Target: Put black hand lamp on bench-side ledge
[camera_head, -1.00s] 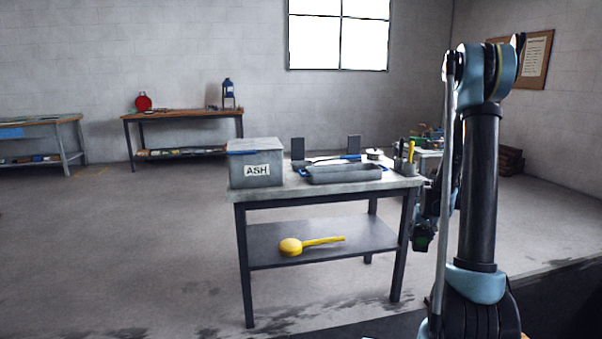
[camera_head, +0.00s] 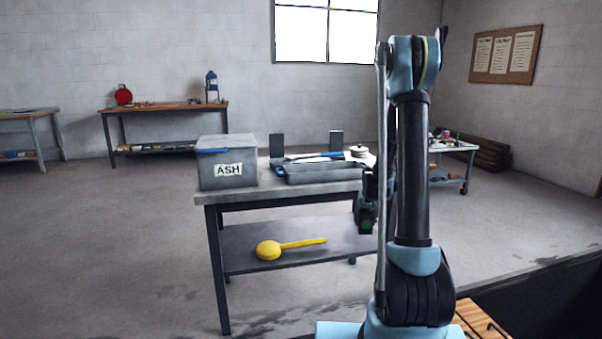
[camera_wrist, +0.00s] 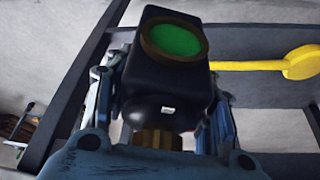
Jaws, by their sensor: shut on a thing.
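The black hand lamp (camera_wrist: 165,90) fills the middle of the wrist view, with its round green lens and brass-coloured rim facing up in the picture. My gripper (camera_wrist: 165,105) is shut on the lamp's body, with a finger on each side. In the head view the lamp (camera_head: 367,224) hangs low beside my arm, in front of the right end of the grey table. My gripper is mostly hidden there behind my arm. I cannot tell which surface is the bench-side ledge.
The grey table (camera_head: 290,195) carries an ash box (camera_head: 228,165) and a tray (camera_head: 320,173). A yellow ladle-like tool (camera_head: 270,250) lies on its lower shelf. A wooden surface (camera_head: 480,322) and a dark recess (camera_head: 545,300) are at lower right. Open floor lies left.

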